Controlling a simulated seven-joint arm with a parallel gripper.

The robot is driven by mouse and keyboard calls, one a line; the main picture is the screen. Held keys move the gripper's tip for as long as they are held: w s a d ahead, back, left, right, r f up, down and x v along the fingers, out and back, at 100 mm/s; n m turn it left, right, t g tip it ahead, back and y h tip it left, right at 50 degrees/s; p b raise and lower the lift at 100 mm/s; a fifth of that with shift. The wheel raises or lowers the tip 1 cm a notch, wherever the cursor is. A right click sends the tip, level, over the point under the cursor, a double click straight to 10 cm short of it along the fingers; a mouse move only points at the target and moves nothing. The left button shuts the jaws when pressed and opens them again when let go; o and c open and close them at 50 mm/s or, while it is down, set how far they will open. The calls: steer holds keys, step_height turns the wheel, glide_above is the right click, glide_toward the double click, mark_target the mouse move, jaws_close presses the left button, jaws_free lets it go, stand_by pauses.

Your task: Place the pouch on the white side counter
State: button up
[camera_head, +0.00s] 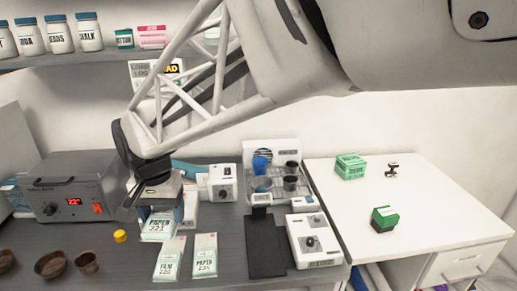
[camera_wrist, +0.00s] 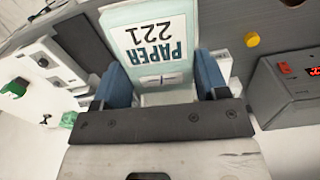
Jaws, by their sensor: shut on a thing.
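The pouch (camera_head: 157,229) is pale green and white and reads "PAPER 221". My gripper (camera_head: 161,212) is shut on it above the left part of the dark counter. In the wrist view the pouch (camera_wrist: 150,38) sits between the two blue fingers of my gripper (camera_wrist: 162,77), its lower part hidden by the gripper. I cannot tell whether the pouch still touches the counter. The white side counter (camera_head: 440,215) is at the right, well away from my gripper. It bears a green box (camera_head: 350,167), a green and black block (camera_head: 384,219) and a small dark object (camera_head: 392,170).
Two similar packets, one "FILM" (camera_head: 169,259) and one "PAPER" (camera_head: 204,256), lie right of the pouch. A grey device (camera_head: 75,205), a yellow cap (camera_head: 120,236) and brown bowls (camera_head: 50,265) are left. A rack (camera_head: 272,185) and white device (camera_head: 313,241) stand before the side counter.

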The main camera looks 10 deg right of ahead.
steer(key=w+d+m, duration=0.3)
steer(key=w+d, duration=0.6)
steer(key=d, duration=0.3)
steer(key=w+d+m, duration=0.4)
steer(key=w+d, duration=0.4)
steer(key=d, duration=0.5)
steer(key=w+d+m, duration=0.3)
steer(key=w+d, duration=0.6)
steer(key=d, duration=0.3)
steer(key=s+d+m, duration=0.2)
steer(key=d+m, duration=0.5)
steer(key=d, duration=3.1)
step_height(320, 180, down, 11)
steer(key=shift+f, duration=0.2)
steer(key=shift+s, duration=0.1)
steer(key=shift+f, duration=3.15)
